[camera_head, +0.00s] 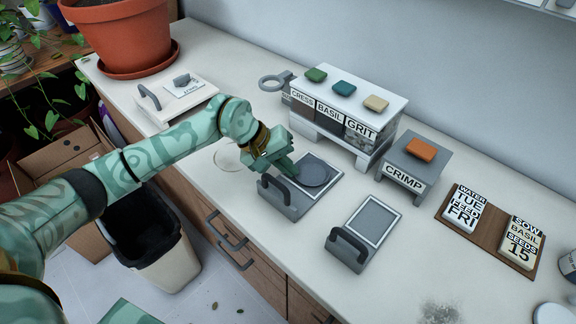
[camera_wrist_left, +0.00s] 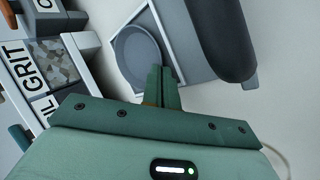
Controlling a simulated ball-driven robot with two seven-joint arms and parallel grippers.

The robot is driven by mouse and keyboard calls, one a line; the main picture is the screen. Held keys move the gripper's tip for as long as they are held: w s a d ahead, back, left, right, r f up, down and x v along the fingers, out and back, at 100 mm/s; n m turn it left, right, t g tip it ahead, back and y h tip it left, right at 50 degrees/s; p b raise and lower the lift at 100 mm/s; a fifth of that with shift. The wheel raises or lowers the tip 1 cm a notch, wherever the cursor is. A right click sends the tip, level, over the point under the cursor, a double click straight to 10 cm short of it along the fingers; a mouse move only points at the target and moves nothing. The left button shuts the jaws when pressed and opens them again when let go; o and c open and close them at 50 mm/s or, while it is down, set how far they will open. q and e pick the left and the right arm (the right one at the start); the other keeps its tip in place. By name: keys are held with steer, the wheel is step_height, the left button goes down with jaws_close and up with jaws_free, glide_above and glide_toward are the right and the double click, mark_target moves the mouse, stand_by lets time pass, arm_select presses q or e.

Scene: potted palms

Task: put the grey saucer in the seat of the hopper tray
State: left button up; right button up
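The grey saucer (camera_head: 316,173) is a round, dark, shallow dish over the seat of the grey tray (camera_head: 287,204) that stands before the hopper (camera_head: 345,122). In the left wrist view the saucer (camera_wrist_left: 136,52) lies within or just above the pale-edged tray (camera_wrist_left: 186,66); I cannot tell whether it rests fully on the seat. The tray's dark handle is beside it. My left gripper (camera_head: 288,168) is at the saucer's near-left rim. Its fingers (camera_wrist_left: 162,80) look shut together on that rim, partly hiding it. My right gripper is not in view.
A second grey tray (camera_head: 373,220), empty, stands to the right, before the CRIMP block (camera_head: 415,162). A white handled tray (camera_head: 160,112) and a large terracotta pot (camera_head: 122,35) stand to the left. A wooden board (camera_head: 482,238) with cards lies at right. A bin (camera_head: 165,255) stands below the counter.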

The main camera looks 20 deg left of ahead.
arm_select(q)
steer(key=shift+o, duration=0.7)
steer(key=shift+r, duration=0.25)
steer(key=p+v, duration=0.3)
steer(key=v, duration=0.8)
steer(key=shift+s+a+r, duration=0.15)
steer(key=shift+a+r, duration=0.05)
steer(key=shift+r, duration=0.05)
